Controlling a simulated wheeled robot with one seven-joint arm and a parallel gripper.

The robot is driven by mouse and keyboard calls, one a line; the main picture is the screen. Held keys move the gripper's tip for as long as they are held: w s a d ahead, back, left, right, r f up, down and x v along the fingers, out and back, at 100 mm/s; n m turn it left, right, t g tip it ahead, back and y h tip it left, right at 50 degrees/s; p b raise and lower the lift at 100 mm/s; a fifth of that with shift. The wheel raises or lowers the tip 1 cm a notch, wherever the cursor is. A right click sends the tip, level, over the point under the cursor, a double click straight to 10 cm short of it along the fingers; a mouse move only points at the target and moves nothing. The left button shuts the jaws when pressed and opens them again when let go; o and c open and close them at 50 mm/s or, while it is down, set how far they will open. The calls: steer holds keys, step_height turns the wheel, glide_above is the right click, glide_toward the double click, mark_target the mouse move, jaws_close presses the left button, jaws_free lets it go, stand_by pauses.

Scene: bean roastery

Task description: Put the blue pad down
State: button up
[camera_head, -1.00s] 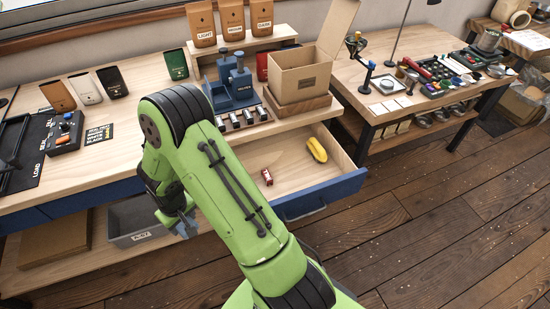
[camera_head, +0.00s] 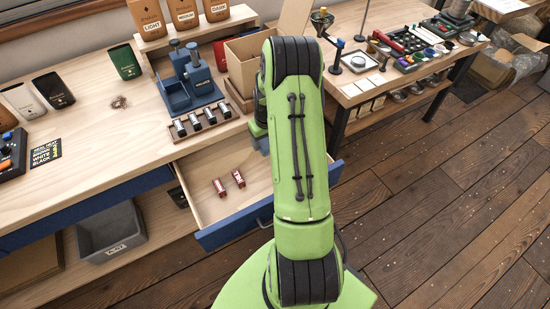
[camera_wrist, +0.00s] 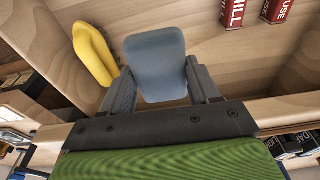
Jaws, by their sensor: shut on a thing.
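The blue pad (camera_wrist: 155,62), a grey-blue rounded block, is held between the two fingers of my gripper (camera_wrist: 160,82) in the wrist view. My gripper is shut on it, over the open drawer (camera_head: 208,236). The wrist view shows the drawer's pale wooden floor behind the pad; whether the pad touches it I cannot tell. In the head view my arm hides most of the gripper and the pad.
Two red cartridges (camera_head: 229,183) lie in the drawer's left part. A yellow curved thing (camera_wrist: 92,52) lies just left of the pad, by the drawer wall. A cardboard box (camera_head: 246,62) and a blue machine (camera_head: 190,82) stand on the bench above.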

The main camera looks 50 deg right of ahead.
mark_target(265, 163)
step_height(265, 163, down, 10)
steer(key=shift+a+b, duration=0.1)
steer(key=shift+b, duration=0.8)
steer(key=o, duration=0.9)
steer(key=shift+o, duration=0.2)
steer(key=shift+r, duration=0.1)
steer(key=r, duration=0.4)
steer(key=s+r+p, duration=0.1)
steer(key=r, duration=0.3)
steer(key=r+p, duration=0.1)
steer(key=r, duration=0.2)
steer(key=shift+s+a+r, duration=0.25)
steer(key=shift+s+r, duration=0.1)
steer(key=shift+r, duration=0.05)
steer(key=s+a+r+n+t, duration=0.1)
steer(key=s+a+r, duration=0.1)
steer(key=a+r, duration=0.8)
steer(key=s+a+r+n+t, duration=0.1)
steer(key=s+a+r, duration=0.2)
steer(key=a+r, duration=0.6)
steer(key=s+a+r+t, duration=0.1)
steer(key=s+a+r, duration=0.2)
steer(key=s, duration=0.3)
steer(key=s+a+r+n, duration=0.1)
steer(key=s+a+r, duration=0.2)
steer(key=s, duration=0.4)
steer(key=shift+s+a+r+t, duration=0.15)
steer(key=shift+a+r+t, duration=0.15)
steer(key=shift+t, duration=0.1)
